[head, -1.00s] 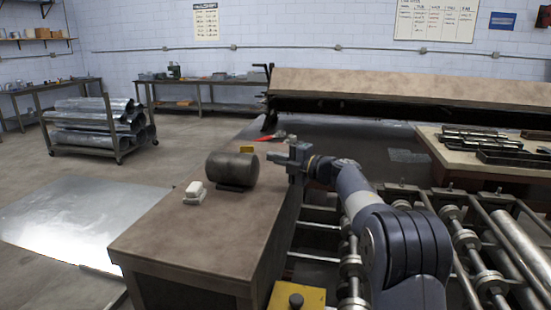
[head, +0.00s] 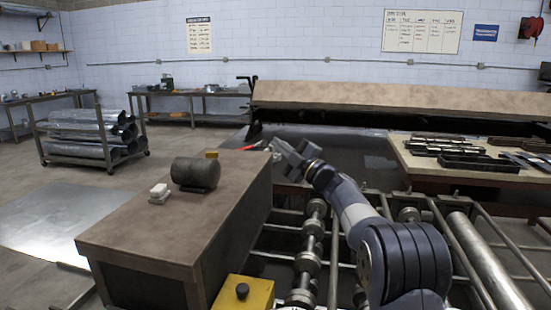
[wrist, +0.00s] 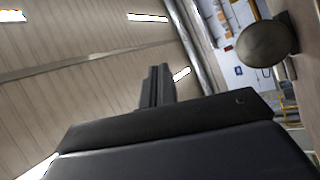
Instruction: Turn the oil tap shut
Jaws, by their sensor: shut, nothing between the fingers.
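My gripper (head: 278,148) is at the bench's far right edge, to the right of the dark drum and apart from it. Its fingers (wrist: 157,86) are together and empty in the wrist view. The dark metal drum (head: 195,174) lies on its side on the brown bench; it also shows at the upper right of the wrist view (wrist: 266,44). A small red-handled item (head: 252,146) shows just left of my gripper, partly hidden. I cannot make out an oil tap for certain in either view.
White blocks (head: 159,193) sit left of the drum on the bench (head: 125,238). A yellow box with a black knob (head: 258,293) stands at the front. A roller frame (head: 465,250) lies at the right. A cart of metal pipes (head: 85,140) stands back left.

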